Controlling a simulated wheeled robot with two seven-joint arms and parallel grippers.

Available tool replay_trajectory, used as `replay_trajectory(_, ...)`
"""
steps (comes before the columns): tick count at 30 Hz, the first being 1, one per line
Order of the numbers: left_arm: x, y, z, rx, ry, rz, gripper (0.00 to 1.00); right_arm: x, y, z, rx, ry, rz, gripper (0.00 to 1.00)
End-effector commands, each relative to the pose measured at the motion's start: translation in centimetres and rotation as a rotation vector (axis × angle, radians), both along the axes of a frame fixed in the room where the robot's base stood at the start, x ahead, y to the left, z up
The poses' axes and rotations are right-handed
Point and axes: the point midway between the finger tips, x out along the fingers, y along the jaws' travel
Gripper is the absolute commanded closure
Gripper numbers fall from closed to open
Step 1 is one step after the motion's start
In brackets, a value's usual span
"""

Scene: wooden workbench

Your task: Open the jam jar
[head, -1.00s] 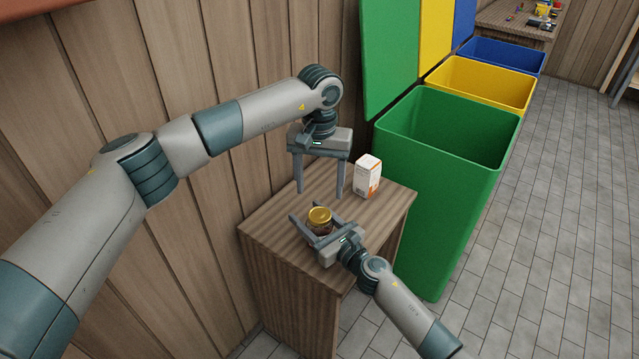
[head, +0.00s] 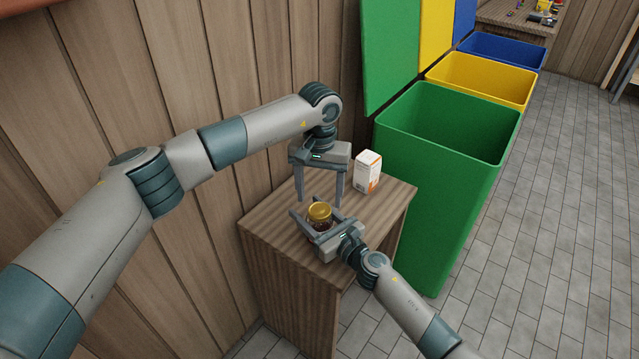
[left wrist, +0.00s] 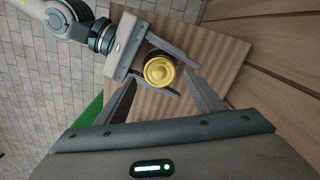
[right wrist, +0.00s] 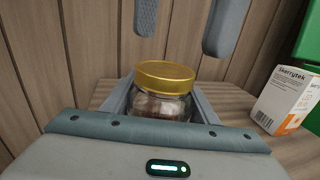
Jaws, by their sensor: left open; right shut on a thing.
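The jam jar (right wrist: 160,103) is clear glass with dark contents and a gold lid (right wrist: 165,75). It is upright at the small wooden bench, and the lid also shows in the head view (head: 319,212) and the left wrist view (left wrist: 159,70). My right gripper (head: 318,216) is shut on the jar's body from the side, below the lid. My left gripper (head: 321,199) points down with its fingers apart, empty, above and just behind the lid. In the right wrist view its fingertips hang above the jar, clear of the lid.
A white and orange carton (head: 367,171) stands on the bench (head: 385,203) behind and right of the jar. A green bin (head: 450,180) stands right of the bench, with yellow (head: 480,85) and blue bins beyond. A wooden wall (head: 200,70) runs along the left.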

Motion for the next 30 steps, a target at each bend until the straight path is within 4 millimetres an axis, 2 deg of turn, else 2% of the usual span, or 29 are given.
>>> replay_trajectory(3,-0.1,0.0,-1.6,0.0,0.002,0.001,0.38,0.0,0.0,-0.1,0.0,0.001,0.0,1.0)
replay_trajectory(9,0.0,0.0,-3.2,0.0,0.0,0.0,0.38,0.0,0.0,-0.1,0.0,0.001,0.0,1.0)
replay_trajectory(20,0.0,0.0,-3.5,0.0,-0.001,0.0,0.38,0.0,0.0,-0.1,0.0,0.001,0.0,1.0)
replay_trajectory(24,0.0,0.0,-3.5,0.0,-0.001,0.0,0.69,0.0,0.0,-0.1,0.0,0.001,0.0,1.0)
replay_trajectory(26,0.0,0.0,-3.5,0.001,-0.001,0.0,0.82,0.0,0.0,-0.1,0.0,0.001,0.0,1.0)
replay_trajectory(30,0.0,0.0,-3.5,0.0,-0.001,0.0,0.82,0.0,0.0,-0.1,0.0,0.001,0.0,1.0)
